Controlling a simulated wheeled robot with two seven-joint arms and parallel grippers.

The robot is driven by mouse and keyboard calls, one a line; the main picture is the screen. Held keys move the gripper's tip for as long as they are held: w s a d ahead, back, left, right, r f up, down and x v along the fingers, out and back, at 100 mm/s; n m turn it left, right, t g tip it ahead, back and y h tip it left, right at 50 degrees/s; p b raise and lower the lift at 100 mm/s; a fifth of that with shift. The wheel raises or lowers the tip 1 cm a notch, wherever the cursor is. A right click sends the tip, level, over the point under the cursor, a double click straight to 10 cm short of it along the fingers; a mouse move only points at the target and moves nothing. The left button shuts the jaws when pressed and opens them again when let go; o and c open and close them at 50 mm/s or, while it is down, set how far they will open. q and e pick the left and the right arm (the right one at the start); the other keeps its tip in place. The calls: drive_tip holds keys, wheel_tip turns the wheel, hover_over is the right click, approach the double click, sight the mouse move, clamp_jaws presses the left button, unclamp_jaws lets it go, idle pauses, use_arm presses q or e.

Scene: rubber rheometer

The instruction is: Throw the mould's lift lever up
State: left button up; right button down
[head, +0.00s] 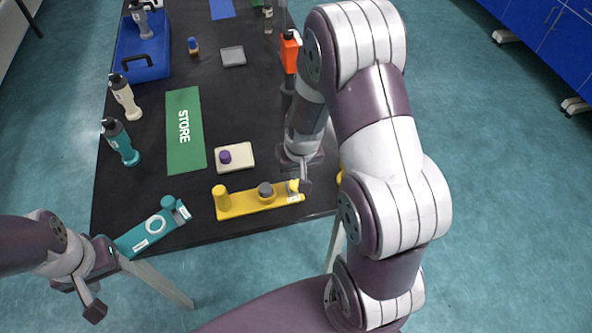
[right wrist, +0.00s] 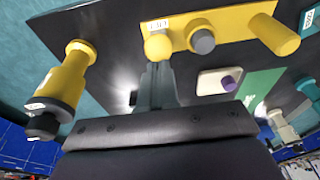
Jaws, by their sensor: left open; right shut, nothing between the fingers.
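A yellow plate (head: 243,204) lies near the table's front edge. It carries a yellow post at its left end, a grey knob (head: 265,190) in the middle and a lever with a yellow ball (head: 293,186) at its labelled right end. In the right wrist view the lever's ball (right wrist: 158,47) stands just beyond my right fingertips (right wrist: 158,72); whether they touch cannot be told. My right gripper (head: 305,184) is shut and empty, beside the lever. My left gripper (head: 80,298) is open and empty, off the table's front left corner.
A teal fixture (head: 150,232) lies at the front left. A white pad with a purple knob (head: 236,158) and the green STORE mat (head: 184,130) lie behind the plate. A yellow bottle (right wrist: 60,85) stands right of my right gripper in the head view. Teal and white bottles line the left edge.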

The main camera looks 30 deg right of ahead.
drive_tip(key=shift+s+f, duration=0.1)
drive_tip(key=shift+f, duration=0.2)
